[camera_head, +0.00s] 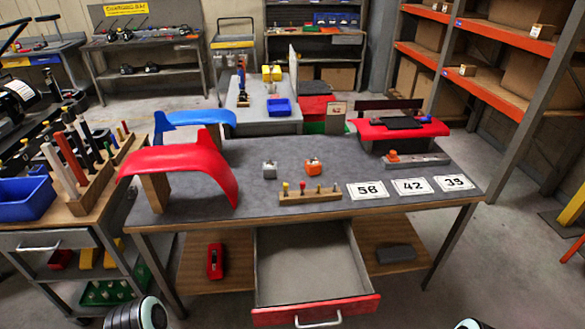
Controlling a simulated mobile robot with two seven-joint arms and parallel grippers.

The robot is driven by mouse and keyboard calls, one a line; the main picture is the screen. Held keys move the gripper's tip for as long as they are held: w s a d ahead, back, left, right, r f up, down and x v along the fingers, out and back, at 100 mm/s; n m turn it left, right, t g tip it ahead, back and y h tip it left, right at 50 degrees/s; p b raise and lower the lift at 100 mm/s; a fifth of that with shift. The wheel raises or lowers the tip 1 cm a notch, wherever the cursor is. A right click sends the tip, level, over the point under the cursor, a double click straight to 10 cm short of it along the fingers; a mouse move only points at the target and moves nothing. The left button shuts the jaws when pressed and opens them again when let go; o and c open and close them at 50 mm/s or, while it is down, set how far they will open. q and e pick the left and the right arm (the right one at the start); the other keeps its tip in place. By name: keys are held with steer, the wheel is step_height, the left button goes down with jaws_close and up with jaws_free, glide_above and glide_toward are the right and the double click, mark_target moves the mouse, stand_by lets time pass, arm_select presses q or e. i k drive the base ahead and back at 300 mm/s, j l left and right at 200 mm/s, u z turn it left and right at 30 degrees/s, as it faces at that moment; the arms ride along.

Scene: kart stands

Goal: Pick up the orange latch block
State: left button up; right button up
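A small orange block (313,167) sits on the grey top of the workbench (256,195), a little right of its middle. A similar grey block (269,170) stands to its left, apart from it. Another small orange piece (393,157) is on a flat metal plate (417,160) at the bench's right. Neither gripper shows in the head view; only rounded dark parts of my arms show at the bottom edge, far in front of the blocks.
A wooden peg strip (310,197) and number cards (368,190) lie in front of the blocks. A red fender (190,166) arches at the left. The drawer (315,311) below stands open toward me. A tool cart (62,241) is at left.

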mark_target(316, 169)
steer(key=u, duration=0.4)
steer(key=l+u, duration=0.15)
steer(key=u, duration=0.25)
steer(key=l+u, duration=0.1)
steer(key=u, duration=0.3)
steer(key=l+u, duration=0.1)
steer(key=u, duration=0.25)
steer(key=l+u, duration=0.35)
steer(key=k+l+u, duration=0.15)
steer(key=u, duration=0.15)
steer(key=k+l+u, duration=0.15)
steer(key=l+u, duration=0.2)
steer(key=k+l+u, duration=0.25)
steer(key=l, duration=0.2)
steer(key=k+l+u, duration=0.3)
steer(key=k+l, duration=0.1)
steer(key=l, duration=0.05)
